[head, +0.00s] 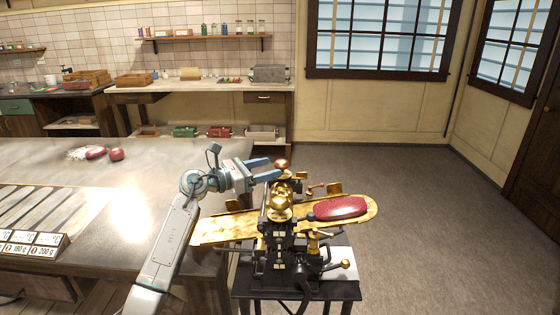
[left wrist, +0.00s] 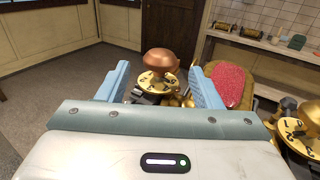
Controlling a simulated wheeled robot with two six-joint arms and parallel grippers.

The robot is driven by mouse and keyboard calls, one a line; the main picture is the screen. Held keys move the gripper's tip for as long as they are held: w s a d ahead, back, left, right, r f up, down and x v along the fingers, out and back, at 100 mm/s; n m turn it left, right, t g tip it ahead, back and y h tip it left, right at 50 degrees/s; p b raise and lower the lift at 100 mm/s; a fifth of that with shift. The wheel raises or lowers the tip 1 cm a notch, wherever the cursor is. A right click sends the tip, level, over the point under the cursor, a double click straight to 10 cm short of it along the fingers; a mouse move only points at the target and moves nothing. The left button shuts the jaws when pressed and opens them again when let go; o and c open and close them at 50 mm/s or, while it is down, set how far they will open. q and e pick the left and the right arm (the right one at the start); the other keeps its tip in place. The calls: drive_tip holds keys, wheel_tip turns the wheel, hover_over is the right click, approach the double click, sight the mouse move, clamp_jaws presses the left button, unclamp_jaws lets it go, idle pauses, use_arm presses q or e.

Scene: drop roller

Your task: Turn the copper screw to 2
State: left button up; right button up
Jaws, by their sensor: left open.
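The copper screw (head: 282,164) is a round copper knob on top of the black and brass roller machine (head: 277,255). In the left wrist view the copper screw (left wrist: 163,60) sits above a brass dial (left wrist: 157,84) with dark marks, too small to read surely. My left gripper (head: 268,168) has blue fingers and is open, just left of the knob in the head view. In the left wrist view its fingers (left wrist: 160,75) stand apart on either side of the knob, with gaps showing; contact is not visible. My right gripper is not in view.
A gold tray (head: 225,229) runs through the machine, with a red slab (head: 340,206) on its right end. A second numbered dial with a brass knob (left wrist: 308,112) stands close by. A metal-topped workbench (head: 60,160) lies left; open floor (head: 440,230) lies right.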

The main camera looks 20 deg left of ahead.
sight(279, 162)
use_arm(q)
drive_tip(key=p+x, duration=0.1)
drive_tip(key=x, duration=0.3)
drive_tip(key=shift+d+r, duration=0.1)
drive_tip(key=shift+r, duration=0.05)
drive_tip(key=shift+w+d+f, duration=0.2)
drive_tip(key=shift+w+d, duration=0.15)
drive_tip(key=shift+w, duration=0.1)
drive_tip(key=shift+s, duration=0.1)
